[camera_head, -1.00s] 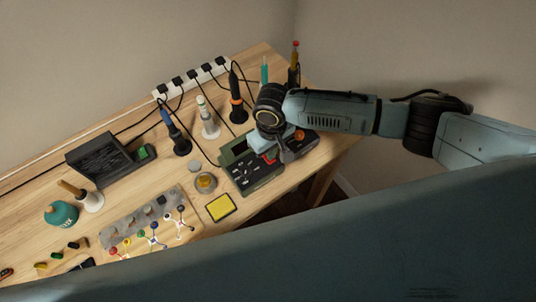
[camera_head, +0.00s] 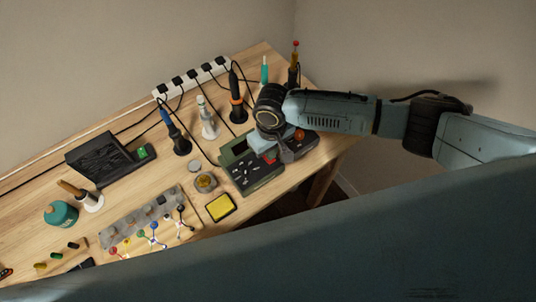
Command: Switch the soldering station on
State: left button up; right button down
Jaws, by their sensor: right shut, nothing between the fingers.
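A dark green and black boxy unit (camera_head: 250,177) with small pale controls on top sits near the table's front right edge; it looks like the soldering station. A red part (camera_head: 269,160) shows at its right side, partly covered by my gripper. My right gripper (camera_head: 287,156) is shut and empty, pointing down at the right side of this unit. I cannot tell whether its tips touch the red part. A second dark unit with an orange knob (camera_head: 300,135) stands just right of it, partly hidden by my arm. My left gripper is not in view.
Several upright tools stand in holders behind, including a blue-handled one (camera_head: 176,135) and an orange-ringed one (camera_head: 237,97). A white power strip (camera_head: 193,78) lies along the wall. A yellow sponge (camera_head: 220,207) and a small jar (camera_head: 205,182) sit left of the unit.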

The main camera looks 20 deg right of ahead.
jog(key=shift+f+b, duration=0.35)
jog(key=shift+f, duration=0.45)
jog(key=shift+r, duration=0.15)
notch_tip(320, 180, up, 7)
jog(key=p, duration=0.8)
jog(key=shift+p, duration=0.3)
dwell(0.4)
